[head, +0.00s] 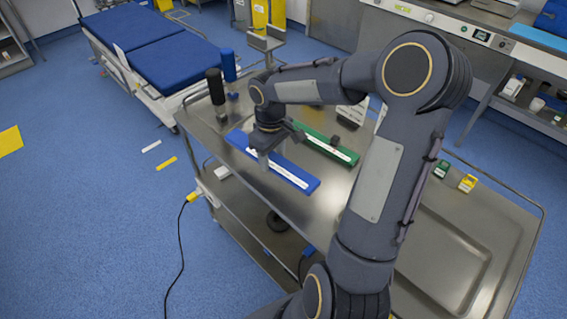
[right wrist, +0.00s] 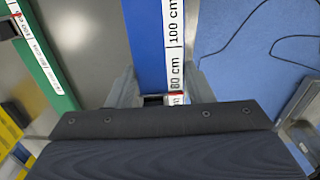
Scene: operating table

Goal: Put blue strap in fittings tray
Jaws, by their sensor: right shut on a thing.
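The blue strap (head: 297,175), a long flat bar with a white printed label, lies along the left part of the steel trolley top. My right gripper (head: 265,157) comes down on it from above. In the right wrist view the blue strap (right wrist: 146,40) runs between the two fingers of my right gripper (right wrist: 153,96), which is shut on it. I cannot tell whether the strap is lifted off the steel. A shallow steel tray area (head: 425,255) is at the right end of the trolley, partly behind my arm; it may be the fittings tray. My left gripper is out of view.
A green strap (head: 340,152) lies beside the blue one; it also shows in the right wrist view (right wrist: 45,55). A black upright post (head: 215,88) and a blue one (head: 229,66) stand at the far end. Small green (head: 441,168) and yellow (head: 467,183) boxes sit toward the right.

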